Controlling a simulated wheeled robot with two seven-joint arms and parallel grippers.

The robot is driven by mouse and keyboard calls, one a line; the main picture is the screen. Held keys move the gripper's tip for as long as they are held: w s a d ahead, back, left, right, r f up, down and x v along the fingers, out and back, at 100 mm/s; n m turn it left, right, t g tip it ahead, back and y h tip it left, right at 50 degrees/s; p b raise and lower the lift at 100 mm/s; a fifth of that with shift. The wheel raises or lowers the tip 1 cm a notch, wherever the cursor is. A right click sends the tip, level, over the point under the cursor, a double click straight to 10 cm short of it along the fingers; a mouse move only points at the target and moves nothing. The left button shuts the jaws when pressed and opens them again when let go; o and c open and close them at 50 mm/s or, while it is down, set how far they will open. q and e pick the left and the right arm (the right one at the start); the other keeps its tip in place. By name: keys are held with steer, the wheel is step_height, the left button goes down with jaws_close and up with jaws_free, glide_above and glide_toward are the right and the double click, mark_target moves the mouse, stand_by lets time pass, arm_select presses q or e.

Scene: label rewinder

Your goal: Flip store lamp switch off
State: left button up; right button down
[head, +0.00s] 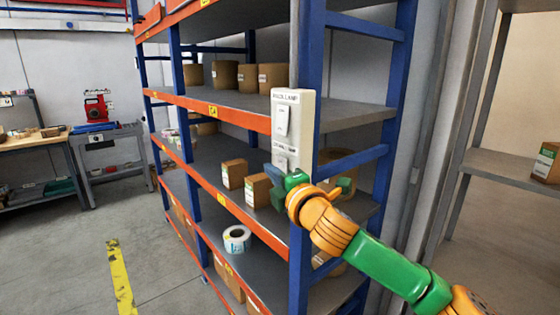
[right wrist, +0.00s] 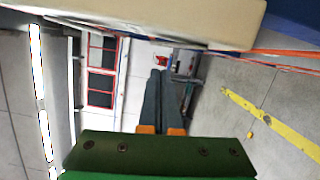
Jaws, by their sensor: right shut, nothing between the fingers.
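A pale switch box (head: 307,110) is fixed to the blue front post of the shelf rack. It has an upper rocker switch (head: 283,120) under a label ending in "LAMP", and a lower rocker switch (head: 280,162) under a label too small to read surely. My right gripper (head: 279,178) is at the lower end of the box, its dark fingers just below or over the lower switch; I cannot tell whether they touch it. In the right wrist view the fingers (right wrist: 160,85) are together and empty, and the box's side (right wrist: 150,18) spans the top. My left gripper is out of view.
The orange and blue rack (head: 308,220) holds cartons (head: 234,174) and a label roll (head: 237,239). A workbench (head: 45,145) and a grey cart (head: 110,150) with a red device stand at the back left. The floor at left, with a yellow stripe (head: 120,280), is clear.

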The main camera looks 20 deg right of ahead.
steer(key=shift+w+d+r, duration=0.1)
steer(key=shift+w+d, duration=0.15)
steer(key=shift+d, duration=0.8)
